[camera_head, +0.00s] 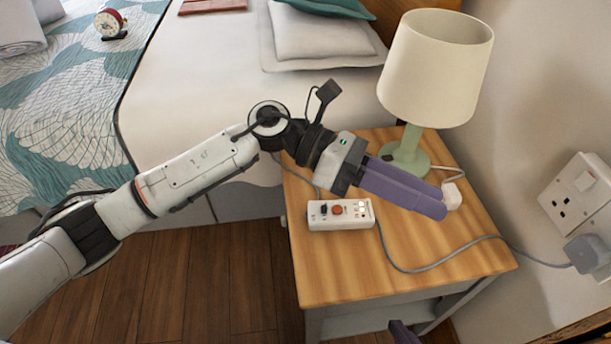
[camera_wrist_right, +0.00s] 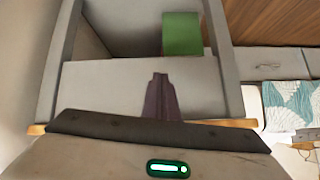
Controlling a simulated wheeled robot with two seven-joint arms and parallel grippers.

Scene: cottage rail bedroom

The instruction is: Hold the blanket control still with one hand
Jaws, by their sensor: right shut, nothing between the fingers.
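The blanket control (camera_head: 340,222), a white box with an orange-red button and a dark slider, lies on the wooden top of the bedside table (camera_head: 345,270). My left gripper (camera_head: 436,207) reaches over the table, its purple fingers right of the control and apart from it. The fingers lie close together in this side-on view, so whether they are shut is unclear. My right gripper (camera_head: 403,333) shows only as a purple tip at the bottom edge of the head view. In the right wrist view it (camera_wrist_right: 160,82) is shut and empty, before the table's pale open shelf.
A lamp (camera_head: 435,70) stands at the table's back. A small white piece (camera_head: 452,196) sits by my left fingertips. A grey cord (camera_head: 420,270) runs from the control toward a wall plug (camera_head: 586,254). A green object (camera_wrist_right: 182,33) shows at the shelf. The bed (camera_head: 190,90) lies behind.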

